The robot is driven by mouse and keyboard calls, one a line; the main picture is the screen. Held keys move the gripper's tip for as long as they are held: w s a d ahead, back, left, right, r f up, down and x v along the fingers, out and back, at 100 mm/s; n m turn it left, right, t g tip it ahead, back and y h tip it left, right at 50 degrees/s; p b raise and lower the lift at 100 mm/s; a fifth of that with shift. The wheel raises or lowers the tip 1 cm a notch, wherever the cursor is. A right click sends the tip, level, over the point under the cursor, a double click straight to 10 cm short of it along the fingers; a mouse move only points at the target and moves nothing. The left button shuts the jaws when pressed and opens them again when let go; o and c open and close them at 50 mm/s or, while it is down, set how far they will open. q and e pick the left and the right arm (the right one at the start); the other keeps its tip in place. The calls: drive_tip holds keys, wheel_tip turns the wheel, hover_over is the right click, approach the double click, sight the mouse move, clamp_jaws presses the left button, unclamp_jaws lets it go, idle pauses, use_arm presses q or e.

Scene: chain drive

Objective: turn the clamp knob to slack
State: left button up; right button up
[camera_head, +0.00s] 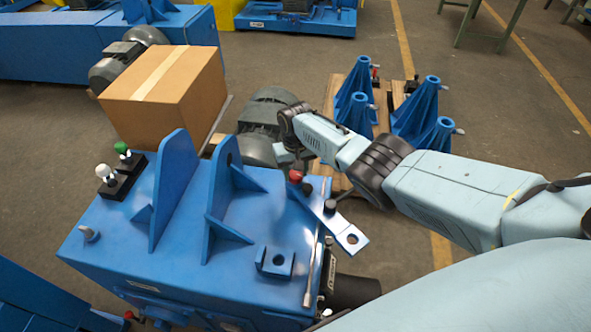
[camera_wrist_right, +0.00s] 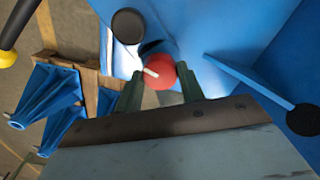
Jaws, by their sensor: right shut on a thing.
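The clamp knob (camera_head: 295,176) is a small red knob at the right edge of the blue machine housing (camera_head: 185,255). In the right wrist view the red knob (camera_wrist_right: 161,70) sits between the two dark green fingers, with a pale pointer mark on its face. My right gripper (camera_wrist_right: 159,82) is shut on the knob, with one finger on either side. In the head view my right arm reaches in from the right, and its wrist hides most of the gripper. My left gripper is in neither view.
A flat metal bar (camera_head: 341,228) with a black knob lies beside the red knob. Two blue upright plates (camera_head: 175,190) stand on the housing. A black block with white and green buttons (camera_head: 122,176) is at left. A cardboard box (camera_head: 165,92) and blue brackets (camera_head: 415,108) stand behind.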

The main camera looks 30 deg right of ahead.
drive_tip(key=n, duration=0.4)
drive_tip(key=shift+n, duration=0.3)
drive_tip(key=n, duration=1)
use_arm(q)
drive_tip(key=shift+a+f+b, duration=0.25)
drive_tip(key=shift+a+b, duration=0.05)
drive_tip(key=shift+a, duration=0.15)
use_arm(e)
drive_tip(key=shift+n, duration=2.3)
drive_tip(key=o, duration=0.7)
